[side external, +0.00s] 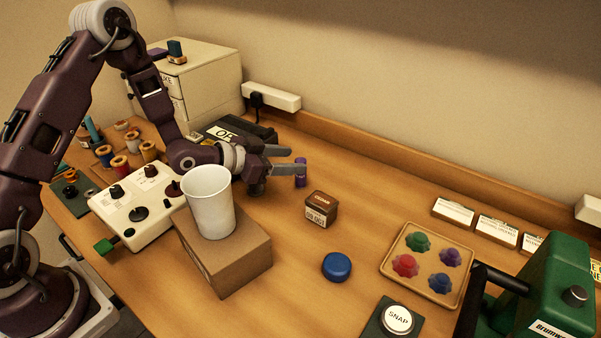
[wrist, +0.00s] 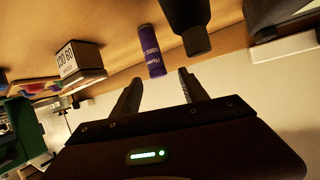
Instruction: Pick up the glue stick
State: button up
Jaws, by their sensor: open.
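The glue stick is a small purple cylinder (side external: 301,173) standing upright on the table, just beyond my fingertips in the side view. In the wrist view the glue stick (wrist: 152,50) appears with lettering on its side, ahead of the fingers and a little left of the middle. My gripper (side external: 298,159) is held low and level, with its fingers pointing right towards the glue stick. In the wrist view the fingers (wrist: 160,84) are spread apart with nothing between them.
A small brown labelled box (side external: 321,209) stands right of the glue stick. A white cup (side external: 209,203) on a cardboard box (side external: 226,262) stands in front of my gripper. A blue round lid (side external: 337,267) and a tray (side external: 399,274) lie further right. The table behind the glue stick is clear.

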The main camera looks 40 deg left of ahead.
jog(key=x, duration=0.7)
jog(key=shift+f, duration=0.45)
jog(key=shift+s, duration=0.1)
grip_shut()
